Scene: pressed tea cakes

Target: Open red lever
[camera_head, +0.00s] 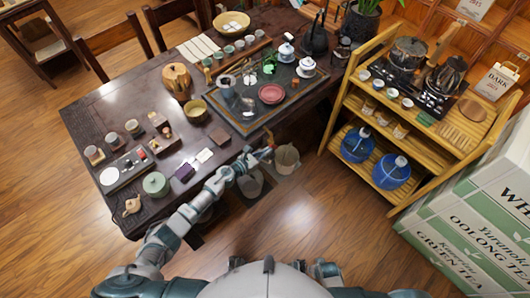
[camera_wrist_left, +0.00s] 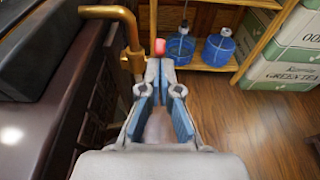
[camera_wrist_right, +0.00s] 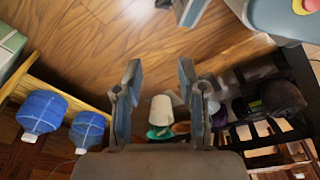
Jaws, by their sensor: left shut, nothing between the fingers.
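The red lever (camera_wrist_left: 160,47) shows as a small red knob just beyond my left fingertips in the left wrist view. A brass tap (camera_wrist_left: 125,28) with a bent spout stands at the table's edge to its left; I cannot tell how the knob joins it. My left gripper (camera_wrist_left: 160,68) is shut with its tips together and empty, right in front of the knob. Whether they touch is unclear. In the head view the left gripper (camera_head: 263,154) is at the table's front edge. My right gripper (camera_wrist_right: 160,78) is open and empty, away from the lever.
The dark table (camera_head: 125,90) carries tea ware. A beige bucket (camera_head: 286,158) stands on the floor beside the left gripper. A wooden shelf (camera_head: 425,125) with blue water jugs (camera_head: 391,171) is to the right, and green-white boxes (camera_head: 465,225) are at the lower right.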

